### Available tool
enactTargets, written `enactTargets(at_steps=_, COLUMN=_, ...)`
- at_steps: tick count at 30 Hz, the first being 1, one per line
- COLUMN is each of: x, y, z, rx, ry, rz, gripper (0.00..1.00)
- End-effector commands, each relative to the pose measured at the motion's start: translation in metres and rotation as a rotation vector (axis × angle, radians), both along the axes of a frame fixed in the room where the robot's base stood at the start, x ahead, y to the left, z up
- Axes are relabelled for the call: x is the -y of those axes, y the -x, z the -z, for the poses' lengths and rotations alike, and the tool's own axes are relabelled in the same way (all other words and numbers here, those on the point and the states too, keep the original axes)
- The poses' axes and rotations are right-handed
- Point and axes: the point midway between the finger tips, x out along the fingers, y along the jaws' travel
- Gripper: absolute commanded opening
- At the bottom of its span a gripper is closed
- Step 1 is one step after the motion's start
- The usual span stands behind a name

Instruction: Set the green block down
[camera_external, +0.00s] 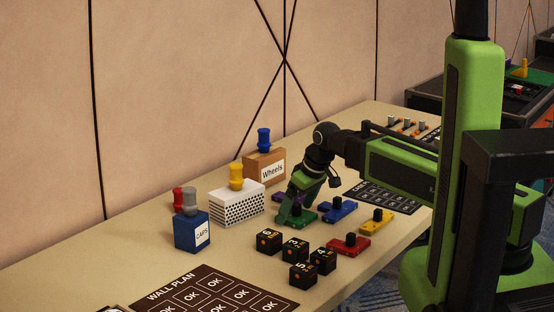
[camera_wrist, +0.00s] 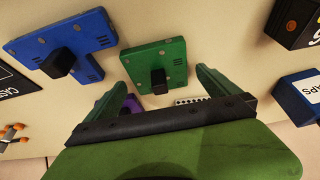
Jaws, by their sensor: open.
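The green block (camera_external: 302,217) is a flat plate with a black knob on top. It appears to lie on the table just by my gripper (camera_external: 290,212), which partly covers it in the external view. In the wrist view the green block (camera_wrist: 155,57) is ahead of my gripper (camera_wrist: 162,84). The fingers are spread apart, with the black knob (camera_wrist: 158,83) between their lines. I cannot tell whether a finger touches the block.
A blue block (camera_external: 338,209) is close on the right, with yellow (camera_external: 376,222) and red (camera_external: 348,246) blocks nearer. A purple block (camera_external: 283,198) is partly hidden behind my gripper. Black dice (camera_external: 295,248), a white box (camera_external: 237,206) and a blue box (camera_external: 190,233) stand around.

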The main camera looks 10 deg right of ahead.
Motion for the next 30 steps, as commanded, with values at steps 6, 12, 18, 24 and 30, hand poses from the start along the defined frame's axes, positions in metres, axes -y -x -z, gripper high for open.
enactTargets(at_steps=6, x=0.0003, y=0.0003, z=-0.0024, rx=0.000, ry=0.000, rz=0.000, gripper=0.90)
enactTargets(at_steps=12, x=0.0003, y=0.0004, z=-0.0025, rx=0.000, ry=0.000, rz=0.000, gripper=0.63)
enactTargets(at_steps=18, x=0.0003, y=0.0003, z=-0.0024, rx=0.000, ry=0.000, rz=0.000, gripper=0.37)
enactTargets(at_steps=24, x=0.0003, y=0.0003, z=-0.0024, rx=0.000, ry=0.000, rz=0.000, gripper=0.13)
enactTargets(at_steps=30, x=0.0004, y=0.0004, z=-0.0054, rx=0.000, ry=0.000, rz=0.000, gripper=0.13)
